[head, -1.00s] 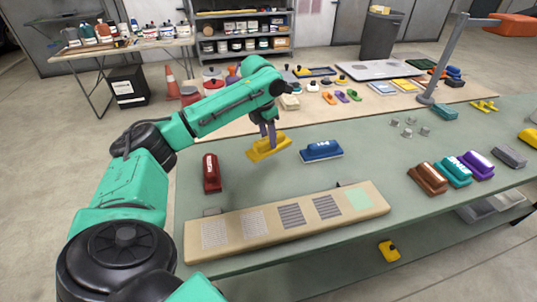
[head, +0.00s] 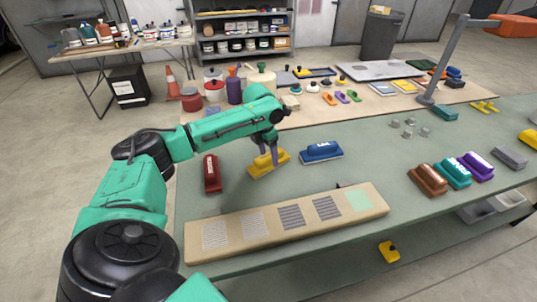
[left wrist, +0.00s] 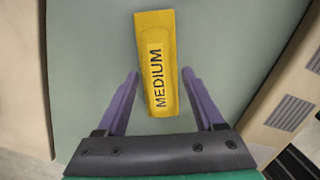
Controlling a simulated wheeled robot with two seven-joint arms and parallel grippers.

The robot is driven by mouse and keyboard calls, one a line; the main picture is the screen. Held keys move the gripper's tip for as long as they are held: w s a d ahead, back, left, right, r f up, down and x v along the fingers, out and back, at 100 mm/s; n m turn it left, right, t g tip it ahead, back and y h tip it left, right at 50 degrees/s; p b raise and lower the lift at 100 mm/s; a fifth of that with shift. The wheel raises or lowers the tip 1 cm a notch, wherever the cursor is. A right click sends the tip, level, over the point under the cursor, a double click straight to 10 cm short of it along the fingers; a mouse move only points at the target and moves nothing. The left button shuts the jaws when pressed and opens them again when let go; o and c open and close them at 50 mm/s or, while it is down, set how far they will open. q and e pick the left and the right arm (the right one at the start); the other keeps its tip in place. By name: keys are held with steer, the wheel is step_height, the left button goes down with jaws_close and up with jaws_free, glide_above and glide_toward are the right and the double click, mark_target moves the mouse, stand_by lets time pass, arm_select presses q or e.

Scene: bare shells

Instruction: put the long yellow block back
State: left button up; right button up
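The long yellow block (head: 262,167) lies on the green table between a dark red block (head: 212,173) and a blue block (head: 321,151). In the left wrist view the yellow block (left wrist: 157,63) shows a label reading MEDIUM. My left gripper (head: 268,157) is over the block, pointing down. In the left wrist view its two purple fingers (left wrist: 161,76) stand apart on either side of the block's near part, with gaps visible. My right gripper is not in view.
A tan board (head: 287,222) with several patches lies along the table's front edge. Brown (head: 428,180), teal (head: 453,172), purple (head: 476,165) and grey (head: 510,157) blocks stand at the right. Bottles and jars stand behind.

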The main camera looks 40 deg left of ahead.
mark_target(264, 157)
arm_select(q)
step_height(264, 157, up, 12)
steer(key=s, duration=0.1)
steer(key=shift+s+a, duration=0.2)
steer(key=shift+s, duration=0.2)
